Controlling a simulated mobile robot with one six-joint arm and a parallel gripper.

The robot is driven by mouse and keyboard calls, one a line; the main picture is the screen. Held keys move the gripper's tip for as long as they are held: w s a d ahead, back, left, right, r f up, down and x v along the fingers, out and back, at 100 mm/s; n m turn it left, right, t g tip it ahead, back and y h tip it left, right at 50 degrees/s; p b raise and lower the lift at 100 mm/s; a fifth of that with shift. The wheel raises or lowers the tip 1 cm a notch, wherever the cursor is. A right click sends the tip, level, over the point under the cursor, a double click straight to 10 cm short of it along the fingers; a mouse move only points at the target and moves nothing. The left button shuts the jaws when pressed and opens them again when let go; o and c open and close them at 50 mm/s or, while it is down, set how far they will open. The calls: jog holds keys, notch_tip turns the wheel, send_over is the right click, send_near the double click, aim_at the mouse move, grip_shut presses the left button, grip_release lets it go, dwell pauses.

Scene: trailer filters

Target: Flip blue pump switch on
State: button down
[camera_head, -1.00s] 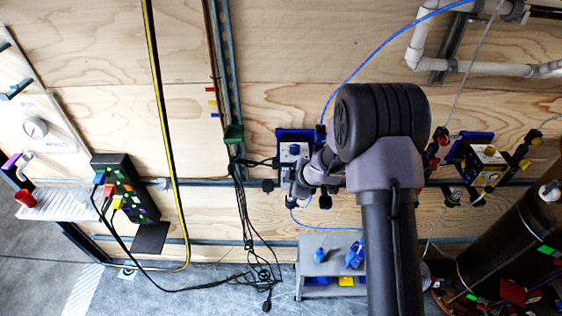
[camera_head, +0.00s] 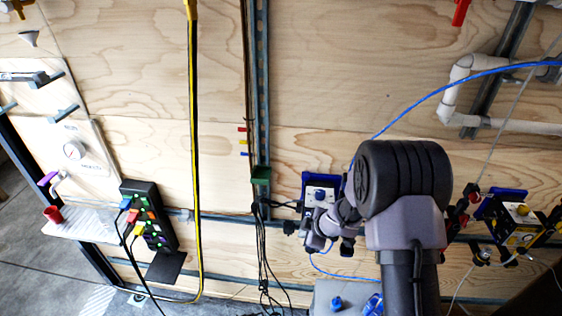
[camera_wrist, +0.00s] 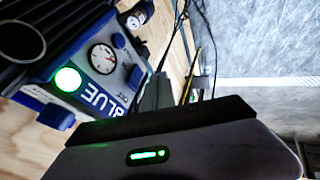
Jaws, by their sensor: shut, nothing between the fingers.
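The blue pump (camera_head: 320,181) is mounted on the wooden wall, left of my arm in the head view. The wrist view shows it close at upper left, with a "BLUE" label (camera_wrist: 96,99), a round gauge (camera_wrist: 103,58) and a round light glowing green (camera_wrist: 67,80). A blue knob (camera_wrist: 56,117) sticks out at its near corner. Which part is the switch, I cannot tell for sure. My gripper (camera_wrist: 160,80) is shut and empty, beside the labelled face in the wrist view. In the head view my wrist covers the pump's lower part, so contact is unclear.
A similar yellow and blue pump (camera_head: 515,217) hangs to the right. A power strip (camera_head: 148,215) with coloured plugs is at left. Black cables (camera_head: 262,250) hang just left of the blue pump. A blue hose (camera_head: 420,103) runs above my arm.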

jog(key=s+d+r+p, duration=0.1)
jog(key=s+d+r, duration=0.2)
jog(key=s+r, duration=0.3)
jog(key=shift+s+r, duration=0.25)
jog(key=shift+s, duration=0.65)
jog(key=shift+d, duration=0.1)
jog(key=s+d+r+m+t+h+b, duration=0.2)
jog(key=s+d+r+m+h+b, duration=0.4)
jog(key=d+m+b, duration=0.55)
jog(key=s+a+f+m+g+y+b, duration=0.1)
jog(key=s+a+m+b, duration=0.3)
jog(key=s, duration=0.7)
jog(key=s+a+f+m+y+b, duration=0.2)
jog(key=s+a+b, duration=0.4)
jog(key=s, duration=0.5)
jog(key=shift+a+f+m+g+y+b, duration=0.2)
jog(key=shift+f+m+g+y+b, duration=0.15)
jog(key=shift+m+y+b, duration=0.7)
jog(key=shift+h, duration=0.35)
